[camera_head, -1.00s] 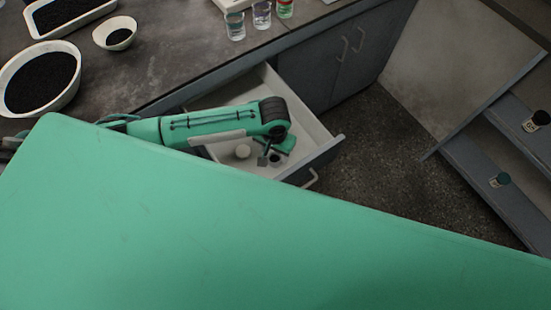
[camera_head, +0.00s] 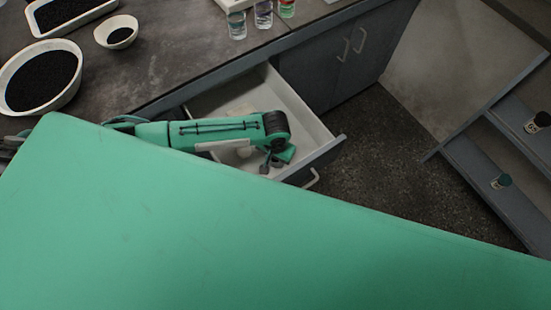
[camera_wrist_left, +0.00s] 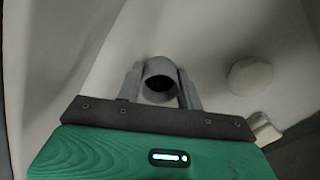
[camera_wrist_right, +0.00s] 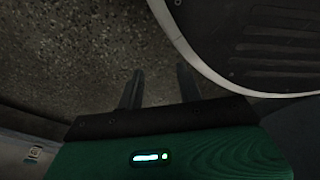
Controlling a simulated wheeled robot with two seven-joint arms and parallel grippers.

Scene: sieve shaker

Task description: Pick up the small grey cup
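The small grey cup (camera_wrist_left: 160,80) is in the open drawer (camera_head: 318,130), its dark opening facing the left wrist camera. My left gripper (camera_wrist_left: 161,78) has one finger on each side of it, with the fingers spread about as wide as those of my right gripper. Any gap between fingers and cup is too small to make out. In the head view my left gripper (camera_head: 269,166) is low in the drawer and mostly covers the cup. My right gripper (camera_wrist_right: 160,82) is open and empty above the speckled floor; the head view does not show it.
A pale round object (camera_wrist_left: 250,76) stands in the drawer beside the cup, with a small block (camera_wrist_left: 264,128) near it. Drawer walls surround my left gripper. Bowls (camera_head: 74,88) of dark grains and several glasses (camera_head: 237,25) stand on the counter. A rounded dark panel (camera_wrist_right: 255,45) is near my right gripper.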

